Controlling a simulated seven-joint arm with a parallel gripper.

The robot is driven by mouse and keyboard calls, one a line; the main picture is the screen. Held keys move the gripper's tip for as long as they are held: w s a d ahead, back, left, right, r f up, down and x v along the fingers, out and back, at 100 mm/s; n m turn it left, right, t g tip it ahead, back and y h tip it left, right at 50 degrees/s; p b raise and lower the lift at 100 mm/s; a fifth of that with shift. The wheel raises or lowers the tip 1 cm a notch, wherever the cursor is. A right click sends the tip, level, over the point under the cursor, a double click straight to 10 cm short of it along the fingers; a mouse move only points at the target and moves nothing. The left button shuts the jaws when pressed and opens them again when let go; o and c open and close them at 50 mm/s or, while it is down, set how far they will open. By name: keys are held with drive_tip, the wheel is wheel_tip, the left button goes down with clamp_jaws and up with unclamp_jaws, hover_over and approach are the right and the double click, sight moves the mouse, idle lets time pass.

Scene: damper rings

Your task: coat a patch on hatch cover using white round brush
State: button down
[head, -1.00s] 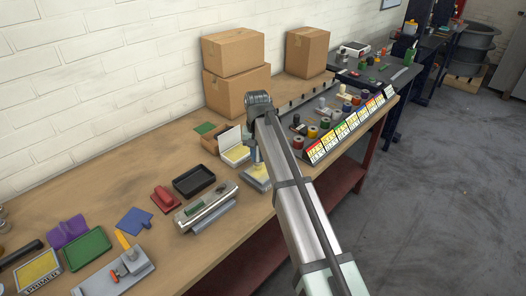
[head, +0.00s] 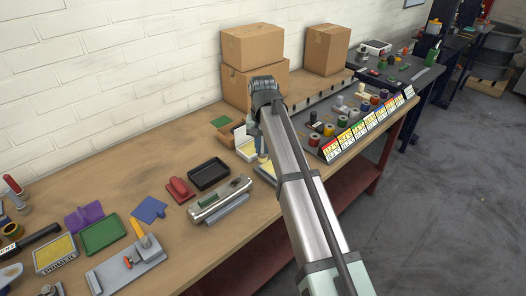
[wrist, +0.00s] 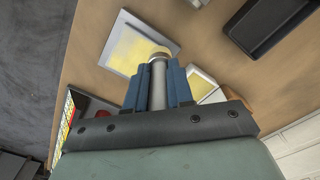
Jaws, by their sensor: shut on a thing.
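My gripper (wrist: 158,88) is shut on the white round brush (wrist: 158,82). Its pale cylindrical handle stands between the blue fingers, and its tan tip points away from my wrist. The tip overlaps the near edge of a pale-framed plate with a yellow face (wrist: 140,47); whether they touch I cannot tell. In the head view my gripper (head: 262,148) hangs down over this plate (head: 265,170), which is partly hidden. No label marks the hatch cover, so I cannot tell whether this plate is it.
A second yellow-faced piece, an open pale box (head: 246,148), stands close behind my gripper. A black tray (head: 209,174) and a red tool (head: 179,190) lie to the left. A rack of spools with coloured labels (head: 358,136) is to the right. Cardboard boxes (head: 253,47) stand behind.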

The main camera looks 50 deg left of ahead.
sight(263, 156)
drive_tip(key=shift+r, duration=1.65)
